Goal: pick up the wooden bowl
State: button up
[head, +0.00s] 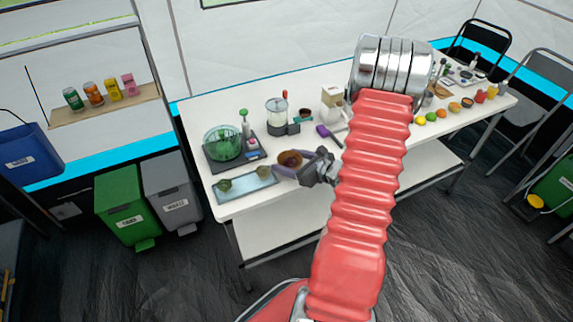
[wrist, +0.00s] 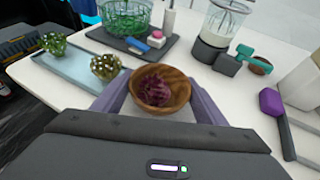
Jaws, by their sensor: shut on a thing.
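The wooden bowl (wrist: 178,88) is brown and round and has a dark purple leafy thing (wrist: 156,91) in it. In the wrist view it sits between the two purple fingers of my gripper (wrist: 160,96), which is shut on it. In the head view the bowl (head: 290,159) is at the end of my gripper (head: 288,166), over the front left part of the white table. The bowl looks about level. I cannot tell whether its base touches the table.
A blue-grey tray (wrist: 75,79) with two green items lies left of the bowl. A green basket (head: 222,143) on a dark scale stands behind. Bare table (head: 262,201) shows in front.

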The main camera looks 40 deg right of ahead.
notch_tip(320, 180, up, 9)
jog(key=shift+r, duration=0.1)
dwell(0.4)
dwell(0.5)
